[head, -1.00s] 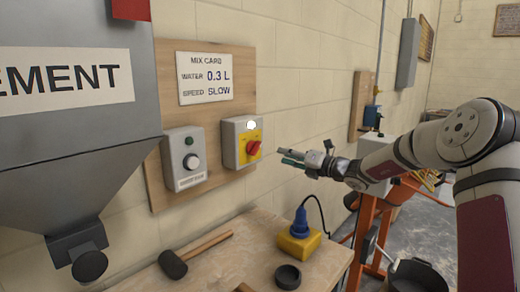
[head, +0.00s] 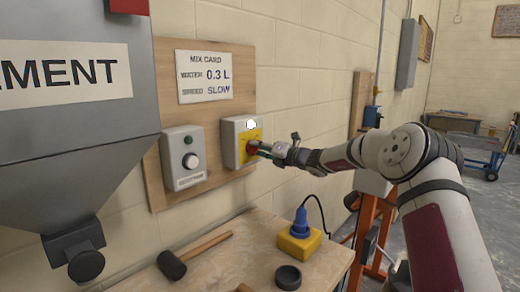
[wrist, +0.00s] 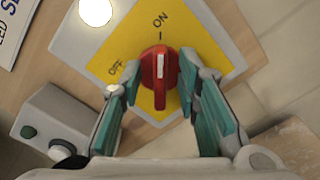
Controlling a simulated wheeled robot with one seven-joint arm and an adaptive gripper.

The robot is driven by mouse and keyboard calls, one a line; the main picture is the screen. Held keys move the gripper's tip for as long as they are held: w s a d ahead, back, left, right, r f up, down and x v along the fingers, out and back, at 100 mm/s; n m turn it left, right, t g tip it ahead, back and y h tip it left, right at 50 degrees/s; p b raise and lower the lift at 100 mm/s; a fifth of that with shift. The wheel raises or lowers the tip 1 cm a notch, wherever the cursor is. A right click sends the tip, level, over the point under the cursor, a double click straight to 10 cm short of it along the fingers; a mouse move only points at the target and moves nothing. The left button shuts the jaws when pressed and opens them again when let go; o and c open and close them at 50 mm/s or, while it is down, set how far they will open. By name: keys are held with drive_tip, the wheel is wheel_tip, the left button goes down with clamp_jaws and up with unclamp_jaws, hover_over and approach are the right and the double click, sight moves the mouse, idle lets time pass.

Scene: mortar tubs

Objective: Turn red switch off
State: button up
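The red switch (wrist: 159,72) is a rotary knob on a yellow plate (wrist: 118,45) marked ON and OFF. In the wrist view its white line runs along the knob, in line with the ON mark, and OFF is to the left. A white lamp (head: 251,125) glows above it on the grey switch box (head: 229,142). My gripper (wrist: 161,92) is open, with its teal fingers on either side of the knob. A gap shows on the right; on the left I cannot tell whether a finger touches. In the head view my gripper (head: 260,150) partly hides the knob.
A grey box with a dial (head: 190,160) is mounted to the left on the same wooden board (head: 157,190). Below, a bench (head: 230,270) holds a mallet (head: 190,255), a yellow socket block with a blue plug (head: 299,238) and a black ring (head: 288,276). A cement hopper (head: 80,150) stands left.

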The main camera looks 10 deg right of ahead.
clamp_jaws()
